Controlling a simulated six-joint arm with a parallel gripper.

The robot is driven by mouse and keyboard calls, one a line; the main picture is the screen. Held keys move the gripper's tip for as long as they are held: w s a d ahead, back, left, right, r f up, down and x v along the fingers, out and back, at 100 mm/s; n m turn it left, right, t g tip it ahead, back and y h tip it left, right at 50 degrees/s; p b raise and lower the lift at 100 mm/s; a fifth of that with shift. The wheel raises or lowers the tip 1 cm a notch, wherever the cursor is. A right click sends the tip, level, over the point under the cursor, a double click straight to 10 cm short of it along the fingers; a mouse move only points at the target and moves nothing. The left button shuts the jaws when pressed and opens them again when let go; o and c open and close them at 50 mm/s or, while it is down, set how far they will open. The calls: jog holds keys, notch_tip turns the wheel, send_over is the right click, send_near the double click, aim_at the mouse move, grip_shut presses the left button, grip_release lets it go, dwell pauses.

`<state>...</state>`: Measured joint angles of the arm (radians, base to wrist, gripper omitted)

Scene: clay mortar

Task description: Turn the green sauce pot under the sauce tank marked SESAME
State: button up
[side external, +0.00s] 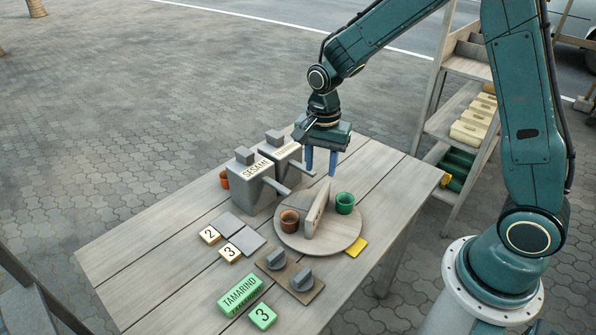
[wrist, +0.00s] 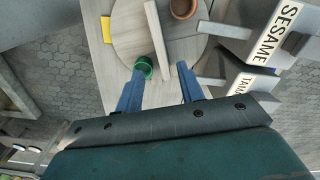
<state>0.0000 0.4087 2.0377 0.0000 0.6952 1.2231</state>
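The green sauce pot (side external: 345,202) stands on the round wooden turntable (side external: 340,240), right of an upright divider board (side external: 316,212). A brown pot (side external: 289,221) stands on the other side of the board. The grey SESAME tank (side external: 247,184) stands left of the turntable, its spout pointing towards it; no pot shows under the spout. My gripper (side external: 321,174) hangs above the table behind the turntable, fingers down, apart and empty. In the wrist view, the green pot (wrist: 143,67) appears near the left fingertip of my gripper (wrist: 160,70); they do not look in contact.
A yellow tab (side external: 357,247) lies at the turntable's edge.

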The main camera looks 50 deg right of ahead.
aim_at(319, 199)
jog(key=shift+f, duration=6.75)
grip_shut()
